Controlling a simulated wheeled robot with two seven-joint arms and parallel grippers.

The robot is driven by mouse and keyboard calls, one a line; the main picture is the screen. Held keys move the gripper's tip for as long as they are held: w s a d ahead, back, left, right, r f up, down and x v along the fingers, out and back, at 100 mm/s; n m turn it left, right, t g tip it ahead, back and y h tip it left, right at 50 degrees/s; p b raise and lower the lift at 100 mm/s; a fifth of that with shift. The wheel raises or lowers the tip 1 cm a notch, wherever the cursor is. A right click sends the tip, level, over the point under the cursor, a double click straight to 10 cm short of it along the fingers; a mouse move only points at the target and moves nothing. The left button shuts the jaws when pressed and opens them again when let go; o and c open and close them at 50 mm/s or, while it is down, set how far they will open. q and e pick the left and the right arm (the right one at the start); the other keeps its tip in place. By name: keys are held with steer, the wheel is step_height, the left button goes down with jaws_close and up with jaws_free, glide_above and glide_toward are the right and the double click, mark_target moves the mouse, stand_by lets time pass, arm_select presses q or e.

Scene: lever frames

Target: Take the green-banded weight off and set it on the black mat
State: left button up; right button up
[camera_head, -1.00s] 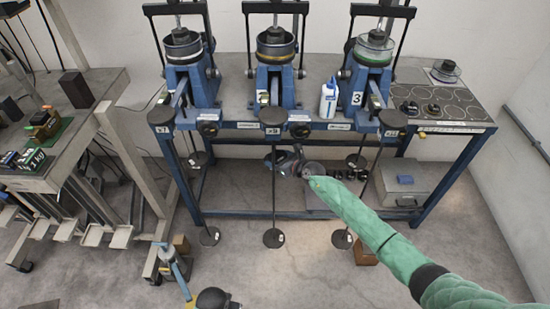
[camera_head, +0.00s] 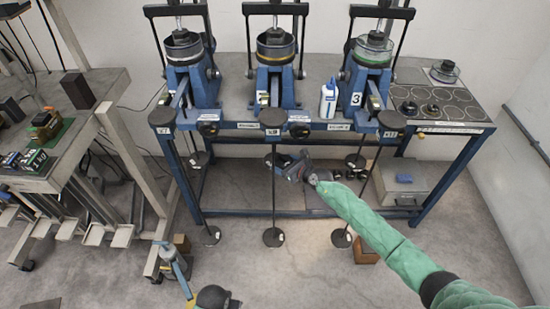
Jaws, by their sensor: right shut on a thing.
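My right gripper (camera_head: 287,163) reaches in from the lower right on a green-sleeved arm, beside the middle hanger rod (camera_head: 273,205) under the bench.
Three blue lever frames (camera_head: 275,85) stand on the bench, with a white bottle (camera_head: 328,98) between two. A grey case (camera_head: 400,185) is at the right of the low shelf. A side table (camera_head: 95,130) is at left.

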steer(key=shift+f+p+v, duration=0.2)
steer(key=shift+p+v, duration=0.1)
steer(key=shift+v, duration=0.7)
steer(key=shift+s+d, duration=0.1)
steer(key=shift+d, duration=0.05)
